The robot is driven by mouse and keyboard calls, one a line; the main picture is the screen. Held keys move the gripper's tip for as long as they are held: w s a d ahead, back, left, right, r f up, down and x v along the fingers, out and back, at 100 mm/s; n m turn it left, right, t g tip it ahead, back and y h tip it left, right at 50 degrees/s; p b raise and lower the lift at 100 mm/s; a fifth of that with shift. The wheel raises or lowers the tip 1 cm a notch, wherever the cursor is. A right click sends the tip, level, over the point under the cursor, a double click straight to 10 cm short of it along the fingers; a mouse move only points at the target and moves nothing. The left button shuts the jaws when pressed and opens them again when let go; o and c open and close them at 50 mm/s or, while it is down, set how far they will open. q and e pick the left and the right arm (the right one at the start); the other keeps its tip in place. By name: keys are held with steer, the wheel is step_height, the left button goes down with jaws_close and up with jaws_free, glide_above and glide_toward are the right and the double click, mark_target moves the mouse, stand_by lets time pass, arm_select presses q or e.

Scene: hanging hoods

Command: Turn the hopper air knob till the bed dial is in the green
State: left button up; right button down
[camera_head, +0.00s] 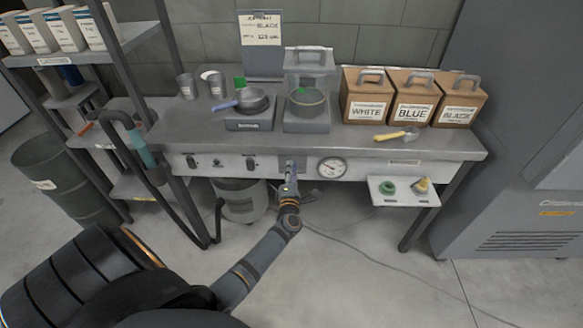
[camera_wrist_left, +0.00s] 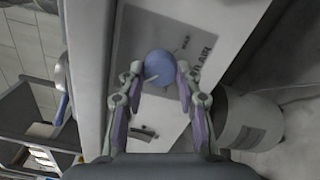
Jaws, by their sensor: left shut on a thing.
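The air knob (camera_wrist_left: 160,68) is a round blue knob with a pale pointer mark, on the bench's front panel. In the left wrist view, a label ending in "AIR" (camera_wrist_left: 205,52) is beside it. My left gripper (camera_wrist_left: 159,74) is shut on the knob, one finger on each side. In the head view my left gripper (camera_head: 290,172) is at the panel and hides the knob. The bed dial (camera_head: 331,168) is a round white gauge just right of the gripper. Its needle and any green band are too small to read. My right gripper is not in view.
Several switches (camera_head: 218,163) sit left on the panel. A small shelf (camera_head: 405,200) with a green ring juts out at right. A grey bin (camera_head: 240,203) stands below. On the bench are a pan (camera_head: 252,99), labelled boxes (camera_head: 365,105) and a yellow-handled scoop (camera_head: 395,135).

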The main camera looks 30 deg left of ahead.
arm_select(q)
steer(key=m+p, duration=0.2)
steer(key=m, duration=0.2)
steer(key=shift+r+m+p, duration=0.15)
steer(key=shift+m+p, duration=0.25)
stand_by(0.4)
steer(key=o, duration=1.1)
steer(key=shift+o, duration=0.2)
steer(key=v, duration=1.2)
